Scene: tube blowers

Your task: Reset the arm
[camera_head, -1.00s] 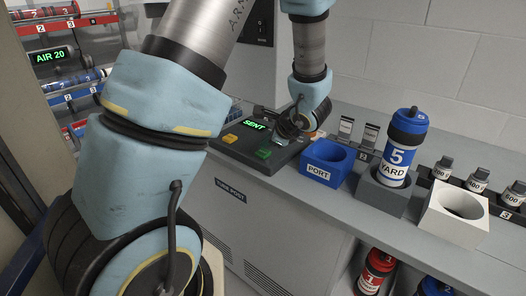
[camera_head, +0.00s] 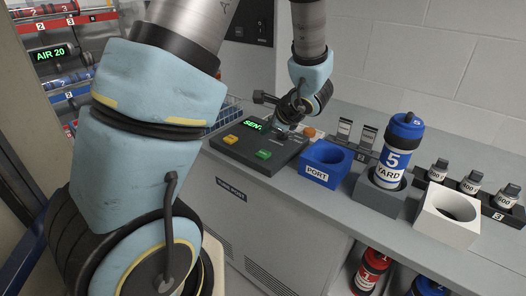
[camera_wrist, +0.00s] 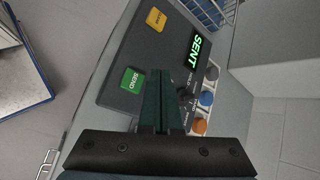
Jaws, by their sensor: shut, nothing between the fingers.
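My gripper (camera_wrist: 160,112) is shut and empty in the wrist view, its fingers over the control panel (camera_wrist: 128,62). The panel has a green SEND button (camera_wrist: 132,79), a yellow button (camera_wrist: 156,19) and a lit display (camera_wrist: 197,46) reading SENT. Beside the fingers are a small dark knob and blue and orange round controls (camera_wrist: 200,126). In the head view, my wrist hangs above the panel (camera_head: 246,160) and covers part of its display. My fingertips are hard to make out there. I cannot tell whether they touch the panel.
Right of the panel stand a blue PORT holder (camera_head: 318,176), a grey holder (camera_head: 378,196) with an upright blue-capped canister (camera_head: 398,155) marked 5 YARD, and an empty white holder (camera_head: 440,230). Small labelled pieces stand behind.

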